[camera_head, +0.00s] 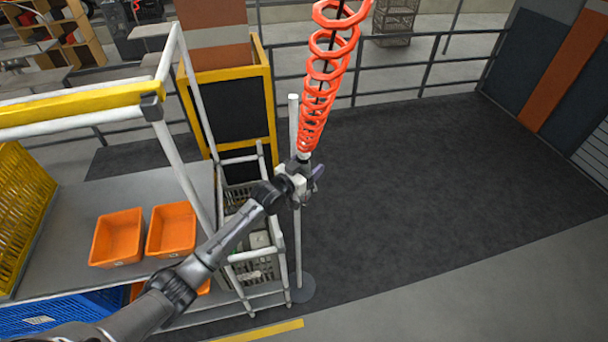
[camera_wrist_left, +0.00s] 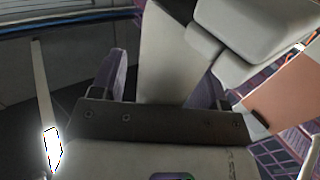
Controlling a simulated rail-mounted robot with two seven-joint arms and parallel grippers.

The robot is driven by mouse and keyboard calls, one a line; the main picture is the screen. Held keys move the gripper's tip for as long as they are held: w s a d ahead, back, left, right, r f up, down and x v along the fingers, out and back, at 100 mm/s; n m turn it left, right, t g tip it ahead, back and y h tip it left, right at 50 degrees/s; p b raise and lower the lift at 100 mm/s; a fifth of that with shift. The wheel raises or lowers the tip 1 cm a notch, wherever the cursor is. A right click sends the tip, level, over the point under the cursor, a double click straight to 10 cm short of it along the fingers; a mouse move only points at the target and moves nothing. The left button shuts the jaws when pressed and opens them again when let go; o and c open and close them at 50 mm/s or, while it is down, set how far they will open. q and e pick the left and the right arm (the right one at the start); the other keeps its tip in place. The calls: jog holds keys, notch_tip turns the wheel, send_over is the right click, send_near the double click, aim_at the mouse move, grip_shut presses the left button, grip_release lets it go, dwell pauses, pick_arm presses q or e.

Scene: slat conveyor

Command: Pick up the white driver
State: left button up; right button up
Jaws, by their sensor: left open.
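The white driver (camera_head: 303,157) hangs at the lower end of a red coil. In the head view it is small and mostly hidden by my left gripper (camera_head: 308,172), which is right at it. In the left wrist view, a pale body that looks like the driver (camera_wrist_left: 165,40) stands between the two purple fingers of my left gripper (camera_wrist_left: 163,75). The fingers are apart, one on each side of it. I cannot tell whether either finger touches it. My right gripper is not in view.
The red coil (camera_head: 329,70) hangs from above. A pale upright pole (camera_head: 297,250) on a round base stands just below. A wire basket rack (camera_head: 283,262) and two orange bins (camera_head: 118,237) (camera_head: 171,229) are at the left. Open dark floor (camera_head: 420,190) lies to the right.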

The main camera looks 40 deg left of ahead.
pick_arm(q)
jog(key=shift+c, duration=0.2)
jog(key=c, duration=1.2)
jog(key=shift+r, duration=0.1)
jog(key=shift+r, duration=0.15)
